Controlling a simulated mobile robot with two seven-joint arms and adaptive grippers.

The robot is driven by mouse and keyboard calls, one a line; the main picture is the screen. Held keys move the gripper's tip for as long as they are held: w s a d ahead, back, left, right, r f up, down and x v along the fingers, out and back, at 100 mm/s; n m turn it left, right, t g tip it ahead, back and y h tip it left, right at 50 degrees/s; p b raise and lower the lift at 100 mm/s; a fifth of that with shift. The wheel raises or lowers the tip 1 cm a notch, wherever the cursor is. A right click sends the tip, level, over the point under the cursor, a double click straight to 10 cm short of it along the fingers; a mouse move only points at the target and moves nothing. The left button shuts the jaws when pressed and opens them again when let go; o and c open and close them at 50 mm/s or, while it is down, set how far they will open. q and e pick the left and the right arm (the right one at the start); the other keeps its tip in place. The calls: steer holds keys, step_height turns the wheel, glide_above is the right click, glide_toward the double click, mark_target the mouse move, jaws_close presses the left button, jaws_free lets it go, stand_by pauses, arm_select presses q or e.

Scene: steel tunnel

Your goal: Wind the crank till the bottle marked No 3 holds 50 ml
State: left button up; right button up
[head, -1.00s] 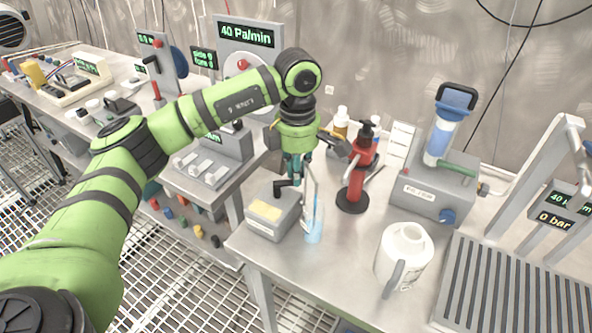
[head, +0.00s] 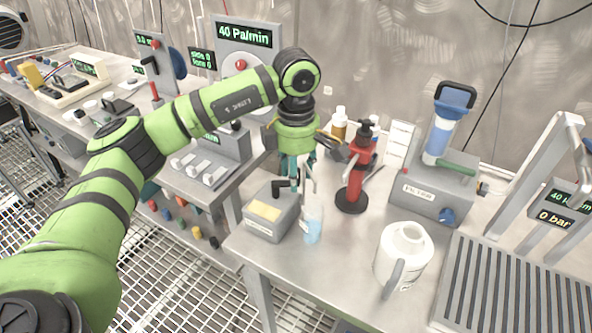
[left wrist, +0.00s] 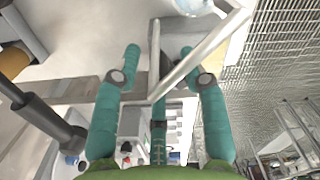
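A grey box with a yellow label (head: 264,211) stands near the front left corner of the right-hand bench. A small black crank (head: 287,186) shows at its top. A clear bottle (head: 313,229) with pale blue liquid in its lower part stands just right of the box; its marking and level cannot be read. My left gripper (head: 298,168) points down above the box, by the crank. In the left wrist view its teal fingers (left wrist: 160,58) are apart, with a grey bar (left wrist: 154,55) between them and no clear contact. My right gripper is out of view.
A white jug (head: 403,257), a grey filter unit (head: 431,193) and a slatted rack (head: 510,295) stand farther right. The bench between the clear bottle and the jug is free.

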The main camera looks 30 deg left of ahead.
arm_select(q)
steer(key=shift+r, duration=0.2)
step_height(320, 180, up, 12)
steer(key=shift+f, duration=0.2)
stand_by(0.4)
